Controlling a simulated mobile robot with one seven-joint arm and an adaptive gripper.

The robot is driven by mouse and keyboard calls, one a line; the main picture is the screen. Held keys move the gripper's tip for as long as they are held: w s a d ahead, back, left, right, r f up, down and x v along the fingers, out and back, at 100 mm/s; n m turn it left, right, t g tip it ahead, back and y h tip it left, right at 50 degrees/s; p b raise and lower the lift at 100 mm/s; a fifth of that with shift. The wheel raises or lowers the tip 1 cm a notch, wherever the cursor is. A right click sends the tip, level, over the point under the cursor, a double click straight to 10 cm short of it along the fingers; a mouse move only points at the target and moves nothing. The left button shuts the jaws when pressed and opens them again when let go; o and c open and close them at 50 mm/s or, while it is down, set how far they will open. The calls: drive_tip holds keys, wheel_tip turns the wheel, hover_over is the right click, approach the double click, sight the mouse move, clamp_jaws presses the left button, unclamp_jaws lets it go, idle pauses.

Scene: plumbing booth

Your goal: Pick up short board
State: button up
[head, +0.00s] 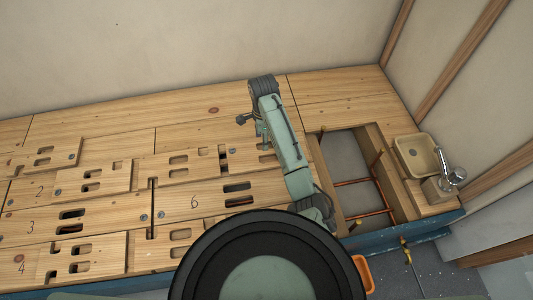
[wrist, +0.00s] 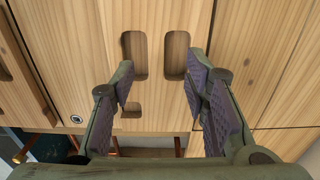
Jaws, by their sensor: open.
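A short light-wood board (wrist: 155,55) with two rounded slots lies below my gripper in the wrist view. In the head view this seems to be the short board (head: 243,160) just right of a dark gap, partly hidden by my arm. My gripper (wrist: 158,80) is open and empty, its two pads apart on either side of the slot pair. In the head view my gripper (head: 260,135) is over the board's back part. I cannot tell whether the fingertips touch the wood.
Other slotted short boards (head: 105,175) lie on numbered long floor boards to the left. A wall (head: 190,40) stands behind. An orange object (head: 363,277) is at the front.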

sight(264, 152)
wheel_tip(264, 152, down, 3)
drive_tip(key=shift+r, duration=0.2)
drive_tip(key=f, duration=0.1)
drive_tip(key=f+b, duration=0.1)
drive_tip(key=f, duration=0.2)
drive_tip(key=shift+s+f, duration=0.35)
drive_tip(key=shift+f, duration=0.05)
drive_tip(key=shift+c, duration=0.2)
clamp_jaws()
